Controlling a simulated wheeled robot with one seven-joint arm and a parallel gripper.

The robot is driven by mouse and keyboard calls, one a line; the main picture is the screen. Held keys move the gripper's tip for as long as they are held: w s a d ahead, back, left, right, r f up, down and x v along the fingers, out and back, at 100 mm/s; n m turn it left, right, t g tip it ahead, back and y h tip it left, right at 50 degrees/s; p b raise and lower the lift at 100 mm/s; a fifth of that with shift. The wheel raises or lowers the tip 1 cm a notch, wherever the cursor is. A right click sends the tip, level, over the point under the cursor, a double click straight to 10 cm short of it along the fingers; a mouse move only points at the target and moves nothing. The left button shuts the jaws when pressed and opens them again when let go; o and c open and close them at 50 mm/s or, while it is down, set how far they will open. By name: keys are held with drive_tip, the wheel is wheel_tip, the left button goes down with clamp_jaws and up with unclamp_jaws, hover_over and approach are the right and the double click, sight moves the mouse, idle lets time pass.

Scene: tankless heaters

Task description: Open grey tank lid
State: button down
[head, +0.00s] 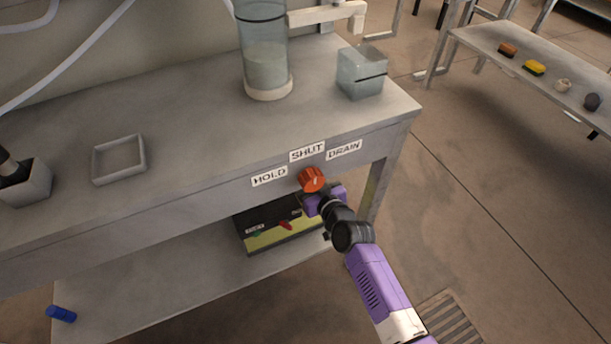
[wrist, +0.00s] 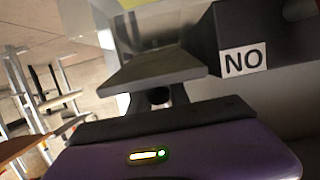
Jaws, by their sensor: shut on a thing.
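A grey translucent tank (head: 361,76) stands at the bench's right back corner in the head view. A dark line runs around it below its top, and its lid looks closed. My purple gripper (head: 323,193) is well below and in front of it, at the bench's front face. My gripper is shut at the red knob (head: 311,178), under the SHUT label (head: 307,151). The fingers' contact with the knob is mostly hidden. In the wrist view, my gripper's purple body (wrist: 175,155) fills the bottom, and the knob cannot be made out.
A clear cylinder (head: 265,50) stands left of the tank. A square tray (head: 118,159) lies on the bench (head: 200,120). A box (head: 270,235) with a red lever sits underneath. A NO label (wrist: 244,62) shows in the wrist view. A side table (head: 480,40) holds several small objects.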

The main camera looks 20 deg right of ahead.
drive_tip(key=shift+w+r+p, duration=0.25)
drive_tip(key=shift+r+p, duration=0.75)
drive_tip(key=shift+p, duration=0.15)
drive_tip(key=p, duration=0.1)
drive_tip(key=r+g+p, duration=0.1)
drive_tip(key=p, duration=0.1)
drive_tip(key=shift+w+r, duration=0.1)
drive_tip(key=shift+w, duration=0.2)
drive_tip(key=w+g+p, duration=0.1)
drive_tip(key=p, duration=0.4)
drive_tip(key=shift+w+r, duration=0.1)
drive_tip(key=shift+r, duration=0.25)
drive_tip(key=shift+w+r+g, duration=0.1)
drive_tip(key=shift+w+g, duration=0.2)
drive_tip(key=shift+w+r, duration=0.15)
drive_tip(key=shift+w, duration=0.1)
